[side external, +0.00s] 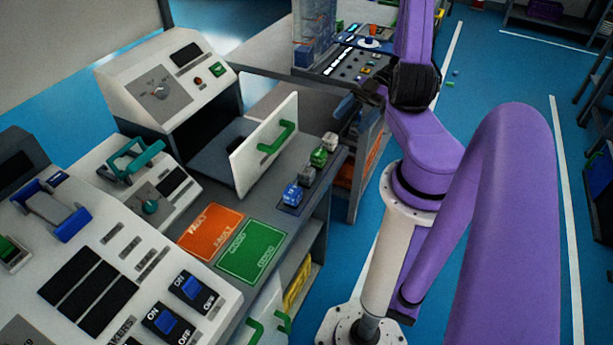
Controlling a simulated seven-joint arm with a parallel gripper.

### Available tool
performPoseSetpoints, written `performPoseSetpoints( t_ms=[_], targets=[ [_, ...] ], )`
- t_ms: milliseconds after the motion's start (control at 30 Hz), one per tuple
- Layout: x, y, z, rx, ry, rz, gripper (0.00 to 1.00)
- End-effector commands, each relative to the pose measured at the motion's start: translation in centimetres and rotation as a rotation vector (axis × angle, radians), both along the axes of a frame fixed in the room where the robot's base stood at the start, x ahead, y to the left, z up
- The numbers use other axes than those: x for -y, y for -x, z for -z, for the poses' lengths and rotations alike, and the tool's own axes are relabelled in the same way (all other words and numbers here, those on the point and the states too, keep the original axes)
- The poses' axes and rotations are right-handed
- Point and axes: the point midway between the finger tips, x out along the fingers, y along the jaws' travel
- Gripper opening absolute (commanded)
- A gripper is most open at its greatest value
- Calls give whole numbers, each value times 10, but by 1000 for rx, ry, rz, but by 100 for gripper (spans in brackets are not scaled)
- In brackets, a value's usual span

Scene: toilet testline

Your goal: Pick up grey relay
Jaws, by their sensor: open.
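A row of small relays stands on a dark strip at the right edge of the grey worktop. From front to back I see a blue relay (292,194), a grey relay (308,175), a green relay (319,157) and a pale cream one (330,141). My gripper (354,104) is open, above and behind the row, apart from all the relays. It points left, and its fingers are small and dark in this view. Nothing shows between them.
A white upright panel with a green handle (277,137) stands just left of the relays. An orange fault card (210,232) and a green card (250,250) lie in front. Control consoles (166,85) fill the left.

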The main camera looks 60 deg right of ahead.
Motion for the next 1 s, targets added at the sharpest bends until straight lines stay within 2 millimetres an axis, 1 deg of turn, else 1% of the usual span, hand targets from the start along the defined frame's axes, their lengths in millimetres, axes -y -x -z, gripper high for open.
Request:
performPoseSetpoints(
  t_ms=[167,500,600,700,867,1000],
  targets=[
    [-23,-9,12,-2,-6,-4,76],
    [-75,-30,43,-3,-7,-3,76],
    [-86,-35,50,-3,-4,-3,76],
    [-93,-38,54,-2,-4,-2,76],
    [-99,-40,58,-1,-2,-1,76],
    [-110,-44,64,-2,-4,-3,76]
  ],
)
